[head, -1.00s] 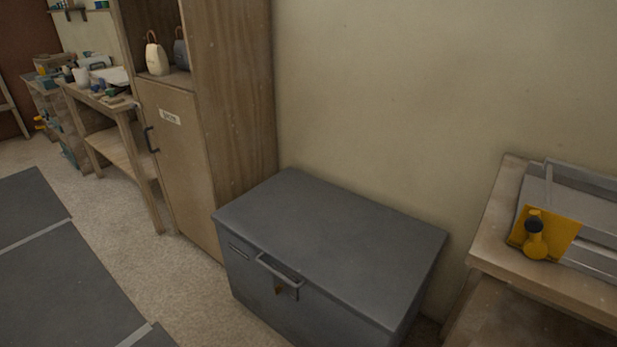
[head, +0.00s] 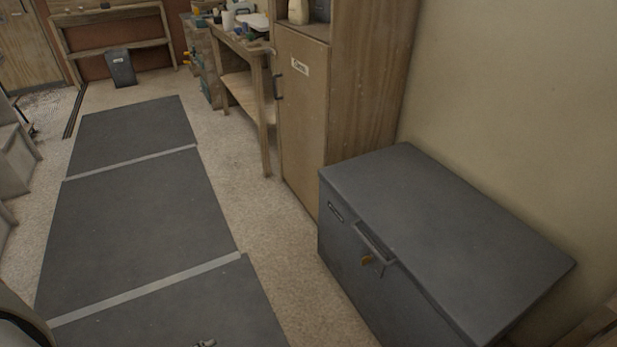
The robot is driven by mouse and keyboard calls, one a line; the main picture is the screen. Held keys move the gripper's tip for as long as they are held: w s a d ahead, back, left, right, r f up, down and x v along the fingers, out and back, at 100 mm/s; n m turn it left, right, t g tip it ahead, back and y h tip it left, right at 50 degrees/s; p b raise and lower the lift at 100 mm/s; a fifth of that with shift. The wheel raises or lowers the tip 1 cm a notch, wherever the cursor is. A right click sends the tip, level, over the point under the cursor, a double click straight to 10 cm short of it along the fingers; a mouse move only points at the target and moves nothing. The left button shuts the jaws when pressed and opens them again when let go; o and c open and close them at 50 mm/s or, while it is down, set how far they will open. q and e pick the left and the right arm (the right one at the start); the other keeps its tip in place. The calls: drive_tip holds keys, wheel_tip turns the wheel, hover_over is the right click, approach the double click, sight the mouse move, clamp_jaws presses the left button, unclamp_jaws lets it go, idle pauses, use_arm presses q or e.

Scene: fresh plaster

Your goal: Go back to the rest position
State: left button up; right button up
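Neither of my grippers can be made out in the head view. A small pale shape (head: 205,343) is cut off by the bottom edge over the dark mat, and I cannot tell what it is. A curved pale and black shape (head: 18,325) fills the bottom left corner, too cut off to name.
A closed grey chest (head: 440,235) stands against the right wall. Beyond it are a wooden cabinet (head: 302,140) with its door shut and a workbench (head: 240,50). Dark floor mats (head: 145,225) run down the middle, clear. A dark bin (head: 121,68) stands at the back.

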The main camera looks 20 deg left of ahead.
use_arm(q)
drive_tip(key=w+d+f+n+t+h+b, duration=0.1)
drive_tip(key=w+d+n+t+h+b, duration=0.2)
drive_tip(key=d, duration=0.5)
drive_tip(key=w+d+n+t+h+b, duration=0.1)
drive_tip(key=w+d+t+h+b, duration=0.15)
drive_tip(key=d+b, duration=0.4)
use_arm(e)
drive_tip(key=w+a+r+t+y+p, duration=0.1)
drive_tip(key=w+a+r+p, duration=0.25)
drive_tip(key=p, duration=0.35)
use_arm(q)
wheel_tip(320, 180, up, 7)
drive_tip(key=w+a+m+p, duration=0.1)
drive_tip(key=w+p, duration=0.1)
drive_tip(key=p, duration=0.6)
drive_tip(key=s+a+f+g+p, duration=0.1)
drive_tip(key=s+a+f+p, duration=0.1)
drive_tip(key=p, duration=0.5)
drive_tip(key=s+a+y, duration=0.1)
drive_tip(key=s, duration=0.1)
drive_tip(key=shift+s+a+f, duration=0.2)
drive_tip(key=shift+s+f, duration=0.1)
drive_tip(key=shift+s, duration=0.1)
use_arm(e)
drive_tip(key=s+d+r+g+h, duration=0.1)
drive_tip(key=s+d, duration=0.3)
drive_tip(key=s, duration=0.1)
drive_tip(key=shift+d+r, duration=0.2)
drive_tip(key=shift+d, duration=0.1)
